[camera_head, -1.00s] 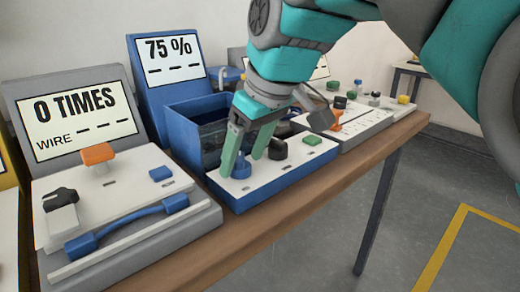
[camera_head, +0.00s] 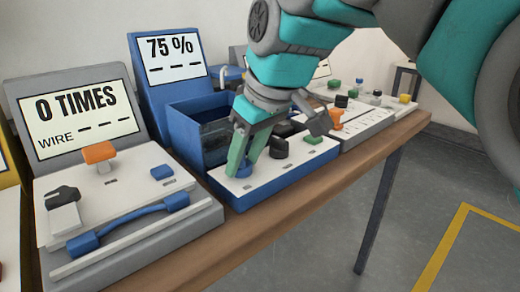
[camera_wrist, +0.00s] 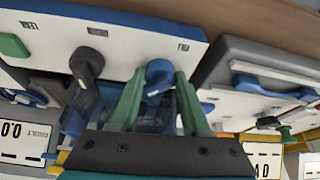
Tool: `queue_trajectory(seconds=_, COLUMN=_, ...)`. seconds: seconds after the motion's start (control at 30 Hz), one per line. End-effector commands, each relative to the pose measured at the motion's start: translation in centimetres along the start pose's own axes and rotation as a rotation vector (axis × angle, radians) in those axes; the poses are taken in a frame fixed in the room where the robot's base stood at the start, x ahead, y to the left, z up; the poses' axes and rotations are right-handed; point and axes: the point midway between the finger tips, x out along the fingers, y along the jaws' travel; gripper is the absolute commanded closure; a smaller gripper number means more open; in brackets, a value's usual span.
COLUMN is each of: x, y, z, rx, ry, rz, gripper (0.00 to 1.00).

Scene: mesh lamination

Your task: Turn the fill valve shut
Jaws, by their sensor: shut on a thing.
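The blue valve knob (camera_head: 244,171) stands on the white top of the blue tank station (camera_head: 262,185). My gripper (camera_head: 245,162) reaches down over it and is shut on it, with green fingers on either side. In the wrist view the blue knob (camera_wrist: 158,73) shows between the fingertips (camera_wrist: 158,82). A black knob (camera_head: 278,148) stands to its right, apart from the fingers. The station's tilted display (camera_head: 171,57) reads 75 % above dashes. Part of the blue knob is hidden by the fingers in the head view.
A blue open tank (camera_head: 185,130) stands right behind the panel. A green button (camera_head: 314,139) lies beyond the black knob. A grey wire station (camera_head: 205,222) is close on the left, and another panel (camera_head: 365,127) is on the right. The wooden table edge (camera_head: 290,200) runs along the front.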

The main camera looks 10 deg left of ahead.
Motion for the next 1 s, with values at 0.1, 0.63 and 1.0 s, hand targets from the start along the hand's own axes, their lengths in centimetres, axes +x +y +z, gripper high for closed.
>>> queue_trajectory(seconds=0.1, x=-0.01, y=0.02, z=-0.01, rx=0.0, ry=0.0, rz=0.0, gripper=0.99)
queue_trajectory(seconds=0.63, x=0.07, y=0.19, z=-0.13, rx=-0.108, ry=0.005, rz=-0.043, gripper=1.0)
queue_trajectory(seconds=1.0, x=0.11, y=0.4, z=-0.16, rx=-0.374, ry=0.003, rz=-0.155, gripper=1.0)
